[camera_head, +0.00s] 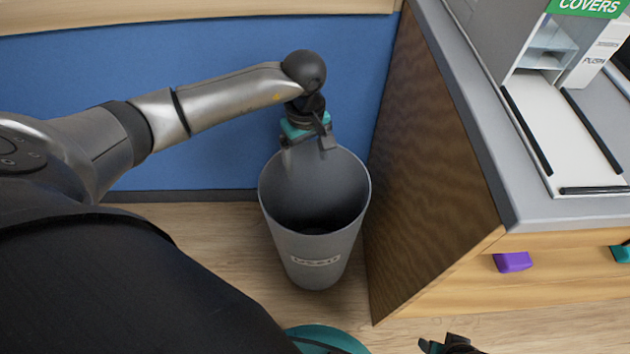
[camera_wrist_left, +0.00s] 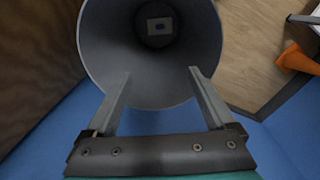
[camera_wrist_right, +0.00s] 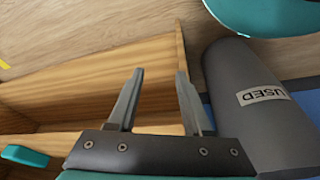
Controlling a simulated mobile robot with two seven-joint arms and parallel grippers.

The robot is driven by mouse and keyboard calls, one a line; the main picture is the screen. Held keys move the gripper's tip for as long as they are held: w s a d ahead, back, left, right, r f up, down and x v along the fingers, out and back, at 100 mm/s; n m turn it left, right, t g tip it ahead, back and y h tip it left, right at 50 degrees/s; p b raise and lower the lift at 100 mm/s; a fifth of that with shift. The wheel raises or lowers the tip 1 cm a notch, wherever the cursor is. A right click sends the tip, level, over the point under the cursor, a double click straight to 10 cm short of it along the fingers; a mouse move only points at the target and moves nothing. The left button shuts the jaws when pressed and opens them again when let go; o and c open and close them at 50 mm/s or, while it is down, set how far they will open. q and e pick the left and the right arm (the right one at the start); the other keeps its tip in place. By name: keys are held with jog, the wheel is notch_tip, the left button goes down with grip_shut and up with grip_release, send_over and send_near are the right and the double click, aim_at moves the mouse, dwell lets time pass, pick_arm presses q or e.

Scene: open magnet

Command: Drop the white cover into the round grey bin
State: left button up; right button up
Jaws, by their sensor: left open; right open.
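The round grey bin (camera_head: 315,240) stands upright on the floor, with a label on its front. My left gripper (camera_head: 309,148) is open and empty above the bin's back rim. In the left wrist view its fingers (camera_wrist_left: 159,76) reach over the bin's mouth (camera_wrist_left: 100,60). A small pale rectangular piece with a dark bluish patch (camera_wrist_left: 160,26) lies at the bottom of the bin; it may be the white cover, but it is too small to be sure. My right gripper (camera_wrist_right: 160,76) is open and empty; the bin (camera_wrist_right: 255,100), marked USED, is beside it.
A counter (camera_head: 440,170) with a wooden side panel stands right of the bin. On it is a dispenser under a green COVERS sign (camera_head: 588,6). A purple block (camera_head: 513,262) shows at the counter's front. A blue wall (camera_head: 130,75) is behind the bin. An orange object (camera_wrist_left: 298,58) shows at the left wrist view's edge.

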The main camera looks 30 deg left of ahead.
pick_arm(q)
notch_tip(320, 180, up, 14)
jog(key=p, duration=0.4)
pick_arm(e)
jog(key=s+d+f, duration=0.3)
jog(key=s+f, duration=0.2)
jog(key=f, duration=0.3)
jog(key=shift+f+g, duration=0.15)
jog(key=shift+g, duration=0.15)
pick_arm(q)
jog(key=shift+f, duration=0.15)
